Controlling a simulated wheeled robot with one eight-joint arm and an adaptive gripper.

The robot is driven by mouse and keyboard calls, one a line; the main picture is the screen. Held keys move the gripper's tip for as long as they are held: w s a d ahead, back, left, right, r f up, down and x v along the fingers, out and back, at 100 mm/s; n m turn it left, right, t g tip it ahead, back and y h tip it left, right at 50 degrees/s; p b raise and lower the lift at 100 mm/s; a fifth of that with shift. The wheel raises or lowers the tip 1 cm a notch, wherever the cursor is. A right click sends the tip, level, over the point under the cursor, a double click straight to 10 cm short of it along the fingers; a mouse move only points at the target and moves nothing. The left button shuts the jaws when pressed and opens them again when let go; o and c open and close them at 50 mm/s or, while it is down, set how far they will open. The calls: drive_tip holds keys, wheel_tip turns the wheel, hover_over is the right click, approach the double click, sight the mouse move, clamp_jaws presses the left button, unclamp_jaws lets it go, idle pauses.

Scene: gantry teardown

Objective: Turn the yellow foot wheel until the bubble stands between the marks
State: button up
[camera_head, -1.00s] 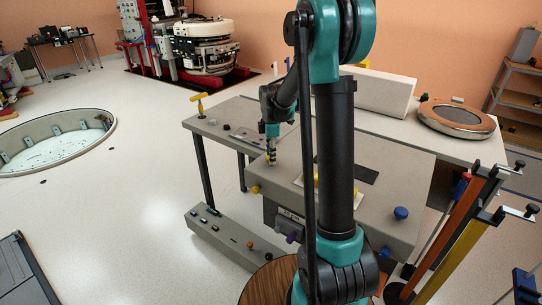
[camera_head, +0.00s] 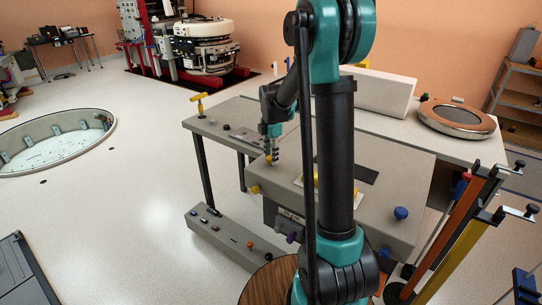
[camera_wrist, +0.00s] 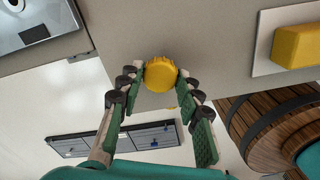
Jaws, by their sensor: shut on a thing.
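The yellow foot wheel (camera_wrist: 160,74) is a round ribbed knob at the edge of a grey slab, in the upper middle of the wrist view. My gripper (camera_wrist: 159,84) is shut on it, with one finger at each side. In the head view, my gripper (camera_head: 272,159) reaches down to the slab's far left corner, where a bit of the yellow wheel (camera_head: 268,160) shows. A yellow block (camera_wrist: 301,45) on a pale plate lies on the slab. My arm partly covers that plate in the head view. I cannot make out the bubble or its marks.
The grey slab (camera_head: 395,190) also carries a blue knob (camera_head: 401,213), and a purple knob (camera_head: 292,237) is below its front. A side table (camera_head: 228,122) with a yellow T-handle stands behind. Orange and yellow posts (camera_head: 455,225) stand at right.

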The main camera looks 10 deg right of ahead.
drive_tip(key=o, duration=1.2)
drive_tip(key=shift+c, duration=0.2)
wheel_tip(320, 180, up, 12)
drive_tip(key=s+d+f+m+t, duration=0.1)
drive_tip(key=s+f+m, duration=0.3)
drive_tip(key=s+m, duration=0.3)
drive_tip(key=s+d+f+m+t, duration=0.1)
drive_tip(key=s+f+m, duration=0.4)
drive_tip(key=s, duration=0.6)
drive_tip(key=s+d+f+m+t, duration=0.2)
drive_tip(key=s+f+m, duration=0.3)
drive_tip(key=s+m, duration=0.4)
drive_tip(key=shift+f+m, duration=0.15)
drive_tip(key=shift+m, duration=0.35)
